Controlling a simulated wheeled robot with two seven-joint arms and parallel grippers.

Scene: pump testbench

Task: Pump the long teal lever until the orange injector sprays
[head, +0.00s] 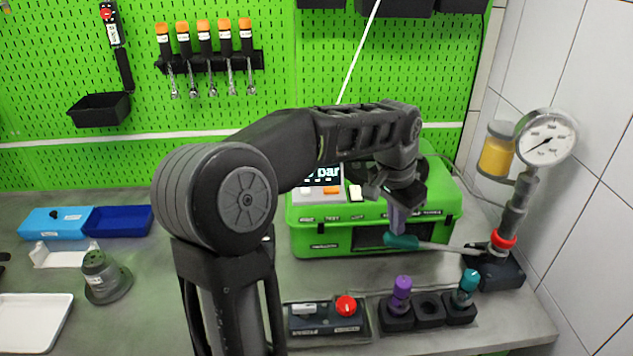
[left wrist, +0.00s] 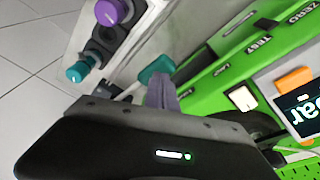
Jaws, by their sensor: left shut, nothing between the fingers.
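The pump lever has a teal grip (head: 402,241) at the end of a pale rod, which runs right to the base of the pump (head: 513,215) by the tiled wall. The lever lies low and nearly level. My left gripper (head: 397,222) is shut, fingers pointing down, right above the teal grip; the fingertips seem to touch its top. In the left wrist view the shut fingers (left wrist: 161,95) meet the teal grip (left wrist: 157,68). A round gauge (head: 546,137) tops the pump. I cannot make out an orange injector. My right gripper is out of view.
A green tester case (head: 330,238) stands close behind the lever. A rack (head: 430,309) holds a purple injector (head: 401,292) and a teal injector (head: 467,288), with an empty middle slot. A control box (head: 325,318) with a red knob sits at the front.

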